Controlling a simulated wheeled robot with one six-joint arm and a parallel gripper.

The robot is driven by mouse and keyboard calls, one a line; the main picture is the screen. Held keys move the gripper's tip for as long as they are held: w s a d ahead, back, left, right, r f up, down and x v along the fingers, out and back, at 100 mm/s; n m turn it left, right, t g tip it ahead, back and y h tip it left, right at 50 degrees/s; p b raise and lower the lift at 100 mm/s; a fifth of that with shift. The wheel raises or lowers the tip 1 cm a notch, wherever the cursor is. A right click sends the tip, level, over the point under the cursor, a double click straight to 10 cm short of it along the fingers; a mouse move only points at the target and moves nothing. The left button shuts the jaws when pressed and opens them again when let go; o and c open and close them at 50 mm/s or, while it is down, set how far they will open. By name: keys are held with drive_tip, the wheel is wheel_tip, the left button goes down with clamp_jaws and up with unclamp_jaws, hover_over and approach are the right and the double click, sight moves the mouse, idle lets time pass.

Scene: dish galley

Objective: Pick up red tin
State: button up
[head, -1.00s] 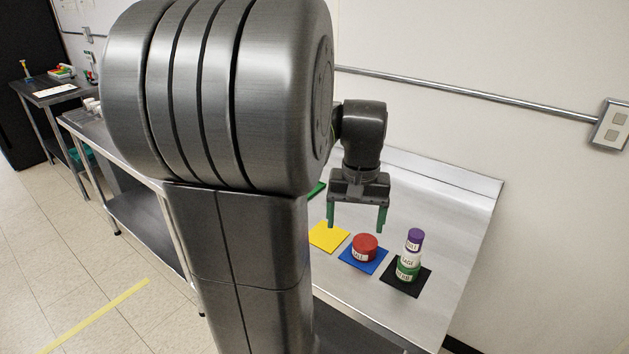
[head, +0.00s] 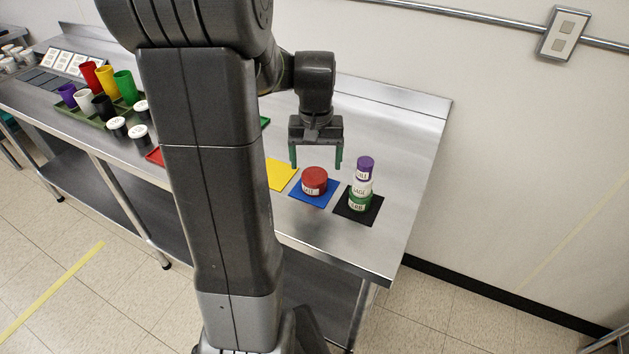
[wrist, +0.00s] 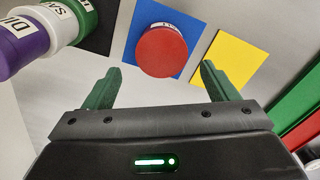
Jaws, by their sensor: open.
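The red tin (head: 315,179) is a short round tin with a white label. It sits on a blue square mat (head: 310,198) on the steel counter. In the wrist view the red tin (wrist: 162,52) is seen from above, ahead of the fingertips and between their lines. My gripper (head: 316,165) is open and empty, its green fingers pointing down above and behind the tin in the head view. In the wrist view my gripper (wrist: 160,72) has its fingers apart, touching nothing.
Right of the tin, a stack of purple (head: 365,167), white (head: 361,185) and green (head: 359,199) tins stands on a black mat (head: 346,213). A yellow mat (head: 282,174) is bare to the left. A green tray (head: 88,112) of coloured cups is farther left.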

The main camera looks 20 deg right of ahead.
sight(315, 174)
drive_tip(key=f, duration=0.4)
drive_tip(key=shift+s+a, duration=0.3)
drive_tip(key=shift+s, duration=0.05)
drive_tip(key=shift+f, duration=0.3)
drive_tip(key=shift+c, duration=0.2)
drive_tip(key=c, duration=1.1)
drive_tip(key=shift+c, duration=0.2)
drive_tip(key=shift+r, duration=0.1)
